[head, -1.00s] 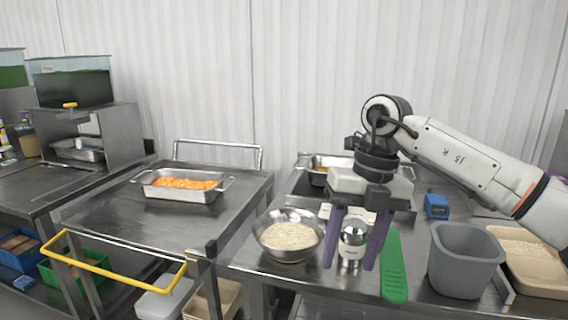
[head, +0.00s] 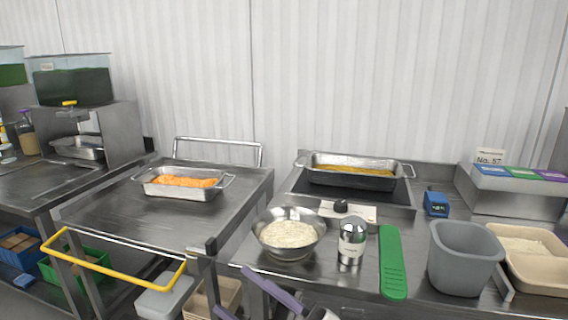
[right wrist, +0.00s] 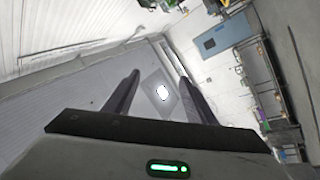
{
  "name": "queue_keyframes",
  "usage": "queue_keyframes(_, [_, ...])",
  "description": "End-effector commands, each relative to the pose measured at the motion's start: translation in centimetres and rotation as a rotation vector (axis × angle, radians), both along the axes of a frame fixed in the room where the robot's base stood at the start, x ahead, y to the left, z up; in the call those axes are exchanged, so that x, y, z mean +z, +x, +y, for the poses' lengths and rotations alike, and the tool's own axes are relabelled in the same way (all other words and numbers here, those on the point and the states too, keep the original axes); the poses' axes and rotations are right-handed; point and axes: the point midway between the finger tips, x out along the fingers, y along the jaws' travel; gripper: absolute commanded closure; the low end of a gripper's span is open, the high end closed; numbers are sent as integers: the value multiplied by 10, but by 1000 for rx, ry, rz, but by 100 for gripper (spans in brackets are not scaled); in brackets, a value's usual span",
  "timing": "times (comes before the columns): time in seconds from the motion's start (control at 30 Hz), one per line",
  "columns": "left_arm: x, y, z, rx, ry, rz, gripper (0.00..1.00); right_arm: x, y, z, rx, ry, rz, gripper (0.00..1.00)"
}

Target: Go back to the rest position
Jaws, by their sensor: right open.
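My right gripper (head: 231,289) is low at the bottom edge of the head view, in front of the table, with only its purple fingers and a bit of its body in frame. In the right wrist view its two dark fingers (right wrist: 160,79) stand apart with nothing between them, and the room's walls and floor lie beyond. A metal shaker (head: 352,242) stands upright on the table, apart from the gripper. A steel bowl (head: 268,243) of rice is left of it, and a green flat tool (head: 393,266) lies right of it. My left gripper does not show.
A grey bin (head: 465,262) and a beige tray (head: 545,277) of rice stand at the right. A pan (head: 352,181) sits on the cooker behind. A tray (head: 181,191) of orange food is on the left cart, whose yellow handle (head: 110,272) juts forward.

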Motion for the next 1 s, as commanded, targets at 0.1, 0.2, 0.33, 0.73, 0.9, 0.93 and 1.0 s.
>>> queue_keyframes(0.1, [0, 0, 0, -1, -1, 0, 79, -61, 10, -50, -223, 87, 283, 50])
queue_keyframes(0.2, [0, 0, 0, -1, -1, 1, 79, -123, 3, -94, -394, 120, 524, 50])
queue_keyframes(0.33, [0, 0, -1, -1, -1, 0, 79, -203, -31, -143, -567, 120, 810, 50])
queue_keyframes(0.73, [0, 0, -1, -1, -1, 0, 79, -345, -187, -224, -825, 28, 1423, 50])
queue_keyframes(0.9, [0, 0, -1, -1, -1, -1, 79, -353, -203, -230, -840, 16, 1474, 50])
queue_keyframes(0.93, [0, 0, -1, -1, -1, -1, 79, -354, -204, -230, -841, 16, 1474, 50])
queue_keyframes(1.0, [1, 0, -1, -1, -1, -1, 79, -354, -203, -230, -839, 15, 1474, 50])
